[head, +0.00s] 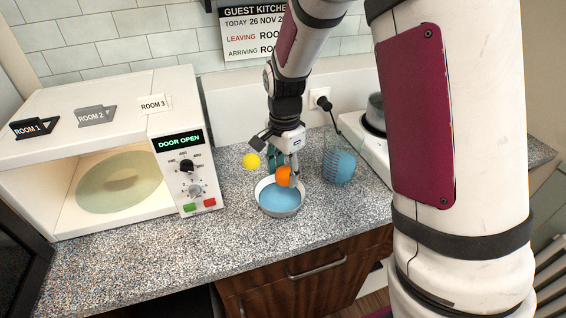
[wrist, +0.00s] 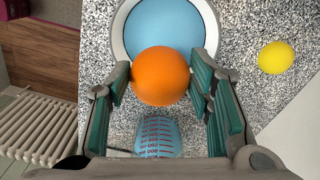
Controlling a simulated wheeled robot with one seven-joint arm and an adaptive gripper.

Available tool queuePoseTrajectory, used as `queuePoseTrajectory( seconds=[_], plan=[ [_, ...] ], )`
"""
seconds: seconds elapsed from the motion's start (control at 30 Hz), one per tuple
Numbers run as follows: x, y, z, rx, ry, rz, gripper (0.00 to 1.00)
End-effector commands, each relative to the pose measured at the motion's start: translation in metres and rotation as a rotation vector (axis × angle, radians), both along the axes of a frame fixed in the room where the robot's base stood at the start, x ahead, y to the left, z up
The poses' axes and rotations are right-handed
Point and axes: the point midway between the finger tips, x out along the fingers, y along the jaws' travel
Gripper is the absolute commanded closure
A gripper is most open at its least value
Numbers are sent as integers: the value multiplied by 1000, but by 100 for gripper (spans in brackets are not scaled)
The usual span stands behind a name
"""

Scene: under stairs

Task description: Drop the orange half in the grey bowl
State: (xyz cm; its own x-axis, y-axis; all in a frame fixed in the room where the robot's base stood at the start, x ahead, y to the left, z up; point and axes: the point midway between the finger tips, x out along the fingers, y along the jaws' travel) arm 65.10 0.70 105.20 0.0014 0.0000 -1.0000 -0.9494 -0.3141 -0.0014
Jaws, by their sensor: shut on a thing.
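The orange half (head: 284,177) is bright orange and looks rounded; its cut face is not visible. My gripper (head: 287,168) is shut on it, with a teal-padded finger on either side in the wrist view (wrist: 160,74). The grey bowl (head: 281,213) stands on the counter, its inside filled with light blue. In the head view the orange half shows at the bowl's back right edge, and it appears to be held above the bowl. In the wrist view the orange half (wrist: 160,80) overlaps the near part of the bowl's rim (wrist: 117,30).
A clear measuring jug with blue contents (head: 339,167) stands right of the bowl. A yellow ball (head: 251,160) lies behind it to the left. An open microwave (head: 120,150) fills the left. The speckled counter (head: 150,260) is clear in front.

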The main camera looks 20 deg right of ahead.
Motion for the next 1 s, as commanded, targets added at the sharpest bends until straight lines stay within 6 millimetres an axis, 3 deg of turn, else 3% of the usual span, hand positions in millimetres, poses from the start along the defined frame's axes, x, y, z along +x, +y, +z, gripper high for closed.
queuePoseTrajectory(
  seconds=[0.2, 0.4, 0.8, 0.83, 0.9, 1.0],
  plan=[
    [1, 0, -28, 1, 3, 0, 100],
    [1, 0, -44, 0, 2, 0, 100],
    [0, 0, -48, 0, 1, 0, 100],
    [0, 0, -48, 0, 1, 0, 48],
    [0, 0, -48, 0, 1, 0, 32],
    [0, 0, -48, 0, 1, 0, 29]
  ],
)
